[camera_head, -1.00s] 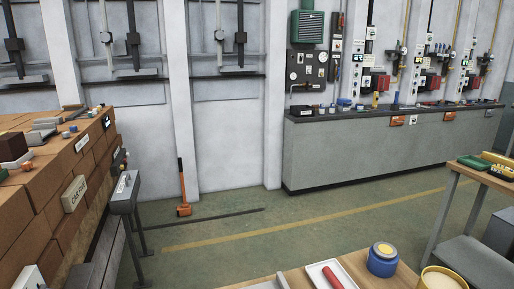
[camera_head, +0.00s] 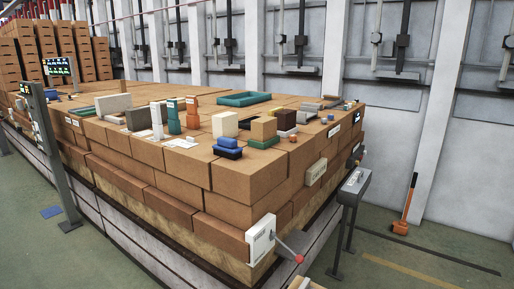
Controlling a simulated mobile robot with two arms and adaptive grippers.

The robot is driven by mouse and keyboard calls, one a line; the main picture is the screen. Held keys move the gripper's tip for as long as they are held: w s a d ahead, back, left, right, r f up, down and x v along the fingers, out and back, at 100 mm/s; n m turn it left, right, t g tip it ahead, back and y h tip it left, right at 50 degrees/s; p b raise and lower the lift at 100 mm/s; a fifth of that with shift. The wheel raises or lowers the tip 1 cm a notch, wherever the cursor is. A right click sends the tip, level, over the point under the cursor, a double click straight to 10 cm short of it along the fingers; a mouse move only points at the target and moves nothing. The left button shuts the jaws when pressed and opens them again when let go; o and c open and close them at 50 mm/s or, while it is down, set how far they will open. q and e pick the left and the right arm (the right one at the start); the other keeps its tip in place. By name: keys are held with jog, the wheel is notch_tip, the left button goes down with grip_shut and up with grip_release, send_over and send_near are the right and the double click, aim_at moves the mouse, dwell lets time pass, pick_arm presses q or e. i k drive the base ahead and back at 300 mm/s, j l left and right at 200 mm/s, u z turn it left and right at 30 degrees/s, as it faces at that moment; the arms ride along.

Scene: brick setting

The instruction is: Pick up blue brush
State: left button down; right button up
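Neither of my grippers is in view. No other object shows clearly as a blue brush.
Several small blocks, a teal tray (camera_head: 244,99) and teal and orange upright pieces (camera_head: 173,117) stand on the bricks. A white box with a red-knobbed lever (camera_head: 262,240) sits at the stack's front corner. A grey stand (camera_head: 352,188) and an orange-based tool (camera_head: 401,226) are at right.

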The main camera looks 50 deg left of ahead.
aim_at(226, 147)
jog(key=u, duration=1.85)
jog(key=k, duration=0.25)
jog(key=k+l+z, duration=0.1)
jog(key=k+z, duration=0.35)
jog(key=k+l+z, duration=0.4)
jog(key=k, duration=0.15)
jog(key=i+j, duration=0.2)
jog(key=j, duration=0.15)
jog(key=i+j+z, duration=0.15)
jog(key=j, duration=0.2)
jog(key=i+j, duration=0.15)
jog(key=j, duration=0.2)
jog(key=i+j+z, duration=0.15)
jog(key=j, duration=0.2)
jog(key=i+j, duration=0.15)
jog(key=j, duration=0.25)
jog(key=i+j+z, duration=0.15)
jog(key=j, duration=0.2)
